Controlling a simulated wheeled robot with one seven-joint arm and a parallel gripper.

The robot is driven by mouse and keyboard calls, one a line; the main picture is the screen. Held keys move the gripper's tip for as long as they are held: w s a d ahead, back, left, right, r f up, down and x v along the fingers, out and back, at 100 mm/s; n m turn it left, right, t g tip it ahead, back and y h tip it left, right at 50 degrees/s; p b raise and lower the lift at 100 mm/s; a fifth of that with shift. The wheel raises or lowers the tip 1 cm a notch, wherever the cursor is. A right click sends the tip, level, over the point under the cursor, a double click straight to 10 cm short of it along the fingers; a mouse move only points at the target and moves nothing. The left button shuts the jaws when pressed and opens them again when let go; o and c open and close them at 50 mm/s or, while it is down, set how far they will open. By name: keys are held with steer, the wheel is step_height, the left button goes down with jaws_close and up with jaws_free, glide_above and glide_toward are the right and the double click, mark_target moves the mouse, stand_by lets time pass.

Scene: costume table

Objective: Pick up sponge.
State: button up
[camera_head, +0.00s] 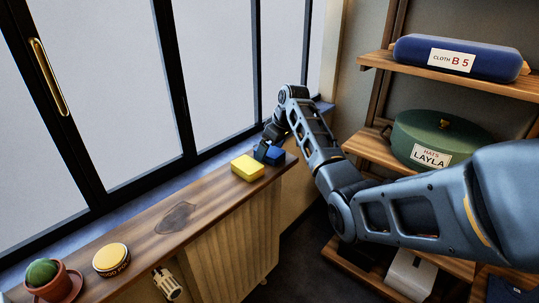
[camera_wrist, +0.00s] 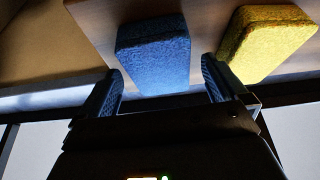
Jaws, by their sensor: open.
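A yellow sponge (camera_head: 248,168) lies on the wooden window sill near its far end, and a blue sponge (camera_head: 274,156) lies just right of it. In the wrist view the blue sponge (camera_wrist: 153,52) sits ahead of my gripper (camera_wrist: 163,85), roughly between its two open fingers. The yellow sponge (camera_wrist: 265,40) is to the right, outside the right finger. My gripper (camera_head: 262,150) is open and close to the blue sponge in the head view, partly hiding it. I cannot tell whether a finger touches it.
The wooden sill (camera_head: 215,208) runs along the window. A round tin (camera_head: 111,259) and a potted cactus (camera_head: 50,279) stand at its near left. A shelf at right holds a blue cloth roll (camera_head: 425,53) and a green hat box (camera_head: 400,133).

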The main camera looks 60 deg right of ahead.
steer(key=shift+f, duration=0.25)
steer(key=shift+c, duration=0.3)
steer(key=c, duration=1)
